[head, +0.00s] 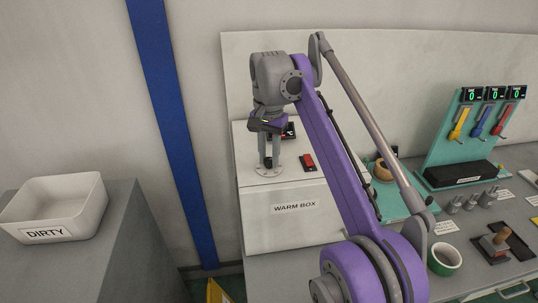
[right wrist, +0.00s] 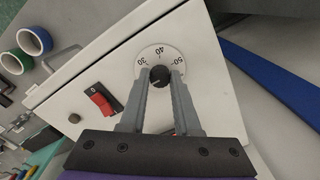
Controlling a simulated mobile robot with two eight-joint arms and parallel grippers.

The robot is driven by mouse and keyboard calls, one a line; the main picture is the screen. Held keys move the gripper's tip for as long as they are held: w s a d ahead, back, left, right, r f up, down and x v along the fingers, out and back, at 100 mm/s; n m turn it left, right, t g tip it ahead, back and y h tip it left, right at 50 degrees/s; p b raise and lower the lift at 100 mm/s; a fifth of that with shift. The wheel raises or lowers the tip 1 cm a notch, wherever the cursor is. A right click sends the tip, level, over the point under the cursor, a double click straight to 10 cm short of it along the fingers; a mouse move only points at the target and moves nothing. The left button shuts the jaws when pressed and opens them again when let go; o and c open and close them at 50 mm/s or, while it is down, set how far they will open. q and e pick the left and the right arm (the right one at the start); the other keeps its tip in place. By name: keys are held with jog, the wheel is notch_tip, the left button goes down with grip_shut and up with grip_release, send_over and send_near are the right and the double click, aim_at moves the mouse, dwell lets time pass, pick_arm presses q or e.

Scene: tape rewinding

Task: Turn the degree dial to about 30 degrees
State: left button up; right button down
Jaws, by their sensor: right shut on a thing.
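The degree dial is on top of the white warm box (head: 285,220). In the right wrist view it is a white disc (right wrist: 154,52) marked 30, 40 and 50, with a dark round knob (right wrist: 160,75) in its middle. My right gripper (head: 268,164) points straight down at the dial. In the right wrist view its two grey fingers (right wrist: 161,79) are shut on the knob, one on each side. The fingers cover part of the disc, and I cannot tell which number the knob points to. My left gripper is in neither view.
A red switch (head: 308,162) sits beside the dial on the box top. A white bin labelled DIRTY (head: 52,208) stands on a grey cabinet at left. At right are a green stand (head: 465,140) with colored levers and a green tape roll (head: 444,259).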

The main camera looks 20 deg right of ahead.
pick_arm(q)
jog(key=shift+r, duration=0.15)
pick_arm(e)
jog(key=m+p, duration=0.1)
jog(key=m, duration=0.1)
jog(key=shift+r+m, duration=0.1)
jog(key=shift+m, duration=0.2)
jog(key=m+p, duration=0.1)
jog(key=m, duration=0.1)
jog(key=shift+m, duration=0.3)
jog(key=m+p, duration=0.1)
jog(key=m, duration=0.2)
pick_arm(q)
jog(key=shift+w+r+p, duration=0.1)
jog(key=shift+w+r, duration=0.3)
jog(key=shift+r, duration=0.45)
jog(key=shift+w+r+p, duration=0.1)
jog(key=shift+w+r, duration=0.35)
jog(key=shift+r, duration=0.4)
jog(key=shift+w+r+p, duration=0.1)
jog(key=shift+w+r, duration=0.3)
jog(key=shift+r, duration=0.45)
pick_arm(e)
jog(key=shift+m, duration=1.7)
jog(key=c, duration=0.6)
grip_release()
